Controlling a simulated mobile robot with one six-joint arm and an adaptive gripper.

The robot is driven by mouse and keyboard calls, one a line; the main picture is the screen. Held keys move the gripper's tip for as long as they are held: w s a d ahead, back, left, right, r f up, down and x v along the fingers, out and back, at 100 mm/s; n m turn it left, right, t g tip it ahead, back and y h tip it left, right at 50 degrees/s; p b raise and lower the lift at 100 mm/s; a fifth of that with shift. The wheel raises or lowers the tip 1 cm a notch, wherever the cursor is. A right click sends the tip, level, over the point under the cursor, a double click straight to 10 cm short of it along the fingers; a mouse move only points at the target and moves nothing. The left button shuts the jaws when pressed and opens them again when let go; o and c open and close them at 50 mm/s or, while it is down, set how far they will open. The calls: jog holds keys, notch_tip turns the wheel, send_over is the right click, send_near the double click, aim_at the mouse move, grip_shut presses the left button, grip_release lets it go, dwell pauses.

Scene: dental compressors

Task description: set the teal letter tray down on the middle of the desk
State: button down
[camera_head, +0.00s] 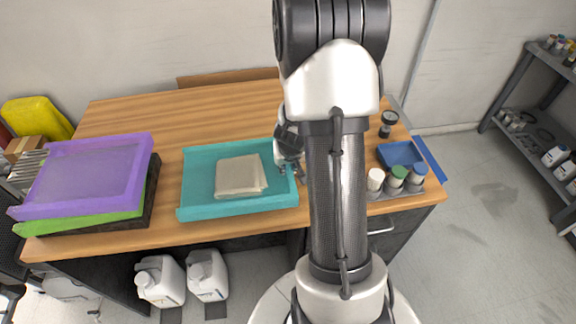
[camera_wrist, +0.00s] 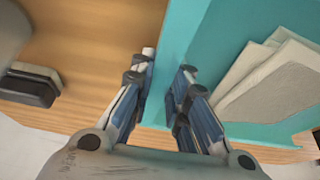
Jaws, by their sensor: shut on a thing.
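The teal letter tray (camera_head: 198,185) is at the middle of the wooden desk (camera_head: 130,112) in the head view, with folded beige cloth or paper (camera_head: 240,176) inside it. My gripper (camera_head: 290,170) is at the tray's right side, partly hidden by my arm. In the wrist view my gripper (camera_wrist: 163,95) has its fingers on either side of the tray's wall (camera_wrist: 178,40), shut on it. The beige stack (camera_wrist: 275,85) also shows there. I cannot tell whether the tray's underside touches the desk.
Stacked purple (camera_head: 85,178) and green (camera_head: 70,224) trays stand at the desk's left. A blue tray (camera_head: 400,154), several capped bottles (camera_head: 396,178) and a dark round item (camera_head: 388,122) are at the right. Bare desk lies behind the teal tray. White jugs (camera_head: 160,281) stand below.

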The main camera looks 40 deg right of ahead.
jog(key=shift+f, duration=0.15)
jog(key=c, duration=1.5)
grip_release()
jog(key=shift+c, duration=0.2)
